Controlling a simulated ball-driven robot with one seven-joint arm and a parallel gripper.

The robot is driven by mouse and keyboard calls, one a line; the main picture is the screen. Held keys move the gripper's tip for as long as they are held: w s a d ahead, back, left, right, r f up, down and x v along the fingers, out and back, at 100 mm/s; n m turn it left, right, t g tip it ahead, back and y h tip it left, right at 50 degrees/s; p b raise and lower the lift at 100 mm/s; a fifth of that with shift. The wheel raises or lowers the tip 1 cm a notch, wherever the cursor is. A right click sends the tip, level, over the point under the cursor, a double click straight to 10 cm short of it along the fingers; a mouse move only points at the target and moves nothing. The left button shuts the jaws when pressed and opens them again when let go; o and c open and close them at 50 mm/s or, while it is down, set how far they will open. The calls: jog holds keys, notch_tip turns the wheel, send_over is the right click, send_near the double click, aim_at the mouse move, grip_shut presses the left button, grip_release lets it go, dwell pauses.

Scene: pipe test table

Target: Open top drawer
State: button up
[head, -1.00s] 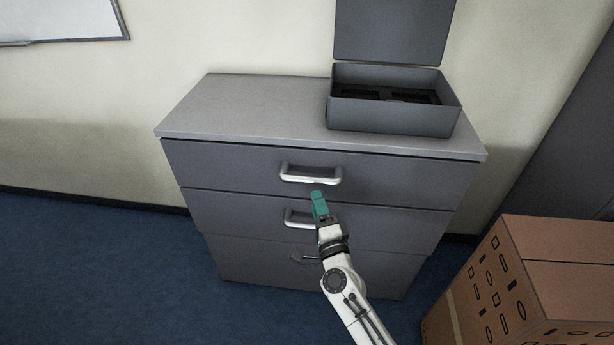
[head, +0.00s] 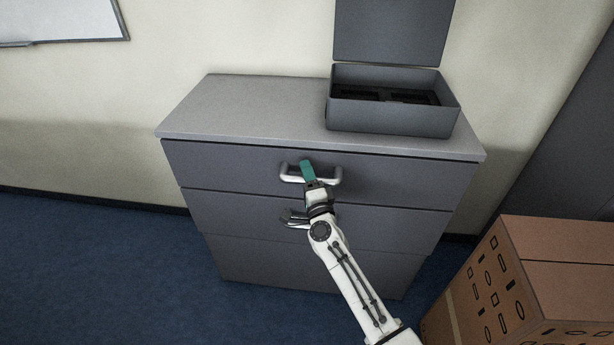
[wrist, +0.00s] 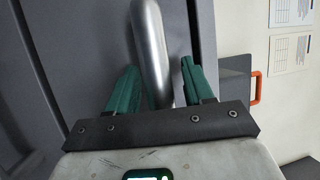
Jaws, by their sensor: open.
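The top drawer (head: 230,163) of the grey cabinet is closed, its front in line with the cabinet face. Its silver bar handle (head: 333,178) is partly hidden by my gripper in the head view. My gripper (head: 308,169), with green fingers, is at the middle of this handle. In the wrist view the handle bar (wrist: 152,50) runs between the two open fingers (wrist: 157,88), with a gap visible to the right finger. The left finger is close to the bar; I cannot tell if it touches.
An open grey box (head: 392,115) stands on the cabinet top (head: 250,108). The lower drawers (head: 225,213) are closed. A cardboard box (head: 550,265) stands on the floor at the right. Blue floor (head: 110,260) is clear at the left.

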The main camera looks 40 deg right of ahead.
jog(key=shift+c, duration=0.5)
grip_shut()
jog(key=shift+s+a, duration=0.1)
jog(key=shift+s+a+f, duration=0.1)
jog(key=shift+s+a, duration=0.05)
jog(key=shift+a, duration=0.1)
jog(key=s+a+p, duration=0.6)
jog(key=s+a, duration=1)
jog(key=a, duration=0.4)
jog(key=shift+a, duration=0.3)
jog(key=shift+s, duration=0.1)
jog(key=shift+o, duration=0.5)
grip_release()
